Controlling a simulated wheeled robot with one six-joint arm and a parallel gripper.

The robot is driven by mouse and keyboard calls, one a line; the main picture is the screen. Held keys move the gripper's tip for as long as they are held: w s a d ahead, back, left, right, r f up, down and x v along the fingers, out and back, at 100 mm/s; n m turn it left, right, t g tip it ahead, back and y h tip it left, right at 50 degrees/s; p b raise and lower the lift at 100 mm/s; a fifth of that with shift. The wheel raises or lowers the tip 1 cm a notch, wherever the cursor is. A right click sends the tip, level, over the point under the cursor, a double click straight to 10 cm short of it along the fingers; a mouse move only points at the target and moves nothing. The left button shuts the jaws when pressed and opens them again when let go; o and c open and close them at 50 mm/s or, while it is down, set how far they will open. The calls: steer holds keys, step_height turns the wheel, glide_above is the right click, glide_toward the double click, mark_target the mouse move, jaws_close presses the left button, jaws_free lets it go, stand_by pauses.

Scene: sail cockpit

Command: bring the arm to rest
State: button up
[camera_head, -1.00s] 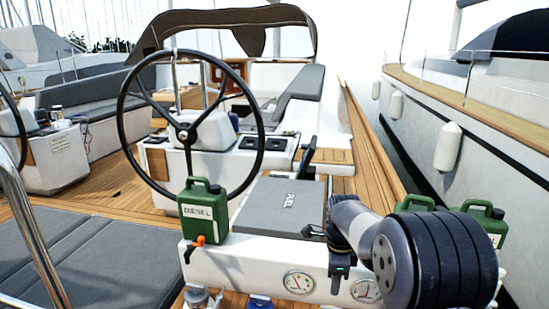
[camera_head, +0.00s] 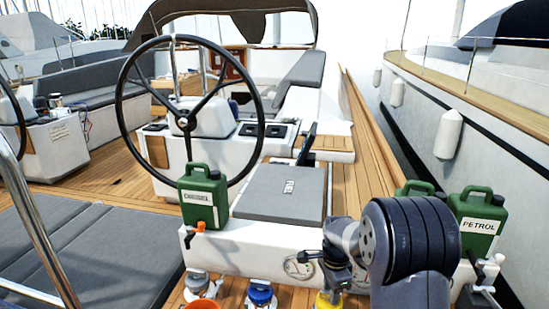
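My arm (camera_head: 405,245) is bent, with its thick dark joint at the lower right of the view. My gripper (camera_head: 312,257) is small and dark and points left, in front of the white console face. Whether its fingers are open or shut is too small to tell. I see nothing clearly held in it. Part of the wrist and the console gauges behind it are hidden from one another.
A green can (camera_head: 203,197) stands on the white console (camera_head: 235,237), left of a grey lid (camera_head: 282,193). Behind is a black steering wheel (camera_head: 188,115). At right are a can marked PETROL (camera_head: 478,223) and another green can (camera_head: 413,188), partly hidden. Coloured fittings line the lower edge.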

steer(key=n, duration=0.4)
steer(key=shift+n, duration=0.4)
steer(key=shift+s, duration=0.1)
